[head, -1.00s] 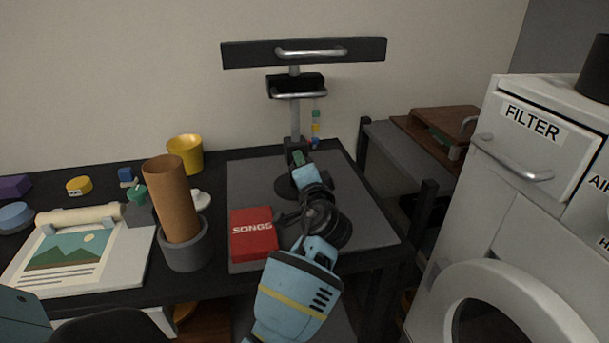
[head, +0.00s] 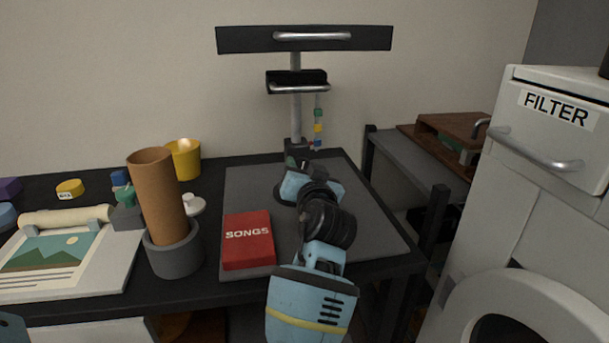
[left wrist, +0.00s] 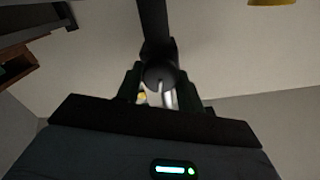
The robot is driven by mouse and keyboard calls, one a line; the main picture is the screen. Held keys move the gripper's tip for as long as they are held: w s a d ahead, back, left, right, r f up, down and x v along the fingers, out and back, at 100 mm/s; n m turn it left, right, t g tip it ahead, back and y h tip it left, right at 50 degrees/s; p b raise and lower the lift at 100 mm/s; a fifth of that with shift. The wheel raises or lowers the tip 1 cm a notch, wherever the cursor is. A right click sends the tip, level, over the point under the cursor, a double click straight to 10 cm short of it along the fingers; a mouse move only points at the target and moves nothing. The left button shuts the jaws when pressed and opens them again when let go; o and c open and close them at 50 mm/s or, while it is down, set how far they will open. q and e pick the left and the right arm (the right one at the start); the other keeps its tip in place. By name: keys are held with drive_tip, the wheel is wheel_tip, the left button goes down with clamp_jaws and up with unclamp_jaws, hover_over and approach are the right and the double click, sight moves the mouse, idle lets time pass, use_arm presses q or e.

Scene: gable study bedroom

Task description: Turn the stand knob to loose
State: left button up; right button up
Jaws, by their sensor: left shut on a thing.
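The stand (head: 296,118) rises at the back of the desk, a grey post with a wide dark bar on top and a smaller dark bracket below it. In the left wrist view, the stand knob (left wrist: 160,72) is a dark round piece with a pale line on its face. My left gripper (head: 298,163) is at the foot of the post, its fingers mostly hidden by my wrist in the head view. In the left wrist view, the left gripper (left wrist: 160,90) has a finger on each side of the knob, shut on it.
A red SONGS book (head: 248,240) lies on the grey mat (head: 245,190) left of my arm. A brown tube stands in a grey cup (head: 175,250), near a yellow cup (head: 186,160). A white FILTER cabinet (head: 470,230) stands at right.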

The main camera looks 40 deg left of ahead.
use_arm(q)
drive_tip(key=shift+n+b, duration=0.3)
drive_tip(key=shift+n, duration=0.3)
use_arm(e)
drive_tip(key=shift+s+d+f, duration=0.15)
drive_tip(key=shift+s+f, duration=0.25)
drive_tip(key=shift+f, duration=0.05)
use_arm(q)
drive_tip(key=o, duration=1)
use_arm(e)
drive_tip(key=shift+w+r, duration=0.1)
drive_tip(key=shift+w, duration=0.1)
use_arm(q)
drive_tip(key=shift+s+d, duration=0.1)
use_arm(e)
drive_tip(key=shift+d, duration=0.1)
